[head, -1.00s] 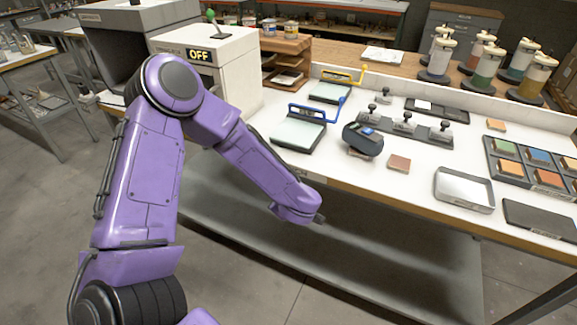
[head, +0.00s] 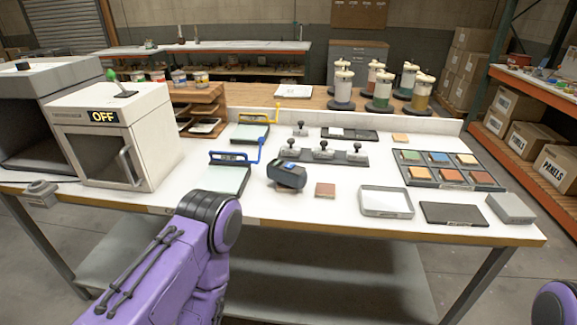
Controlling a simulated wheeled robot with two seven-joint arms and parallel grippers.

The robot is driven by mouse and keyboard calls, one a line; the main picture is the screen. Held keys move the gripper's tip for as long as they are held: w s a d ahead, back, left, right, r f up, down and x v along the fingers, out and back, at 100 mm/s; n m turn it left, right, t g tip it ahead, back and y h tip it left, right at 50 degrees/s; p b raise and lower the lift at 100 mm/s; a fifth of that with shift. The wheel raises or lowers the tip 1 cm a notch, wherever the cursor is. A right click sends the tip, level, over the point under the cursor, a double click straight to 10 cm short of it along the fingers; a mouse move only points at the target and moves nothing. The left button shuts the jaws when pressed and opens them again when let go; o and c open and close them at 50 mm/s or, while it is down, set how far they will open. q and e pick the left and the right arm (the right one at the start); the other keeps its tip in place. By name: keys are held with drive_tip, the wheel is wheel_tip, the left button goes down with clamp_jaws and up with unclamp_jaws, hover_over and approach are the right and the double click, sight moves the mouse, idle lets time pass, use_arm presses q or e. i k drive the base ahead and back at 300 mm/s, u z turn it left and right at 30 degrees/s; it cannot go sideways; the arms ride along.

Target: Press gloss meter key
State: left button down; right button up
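The gloss meter (head: 287,175) is a dark, rounded handheld box on the white table, in the middle of the head view. A small blue patch, perhaps its screen or key, shows on its top; I cannot make out the key clearly. My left arm rises from the bottom of the view, in front of the table's front edge and below the meter. My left gripper is out of view. A bit of purple at the bottom right corner is my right arm; its gripper is out of view. Nothing touches the meter.
A reddish-brown tile (head: 325,190) lies just right of the meter. A blue-handled panel (head: 222,178) lies left of it, and a block with several knobs (head: 322,155) behind. A shallow metal tray (head: 386,214) and a white OFF cabinet (head: 113,135) flank them.

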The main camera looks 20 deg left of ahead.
sight(290, 165)
drive_tip(key=u, duration=0.05)
drive_tip(key=k, duration=0.5)
drive_tip(key=z, duration=0.95)
drive_tip(key=i, duration=0.95)
drive_tip(key=u, duration=1.95)
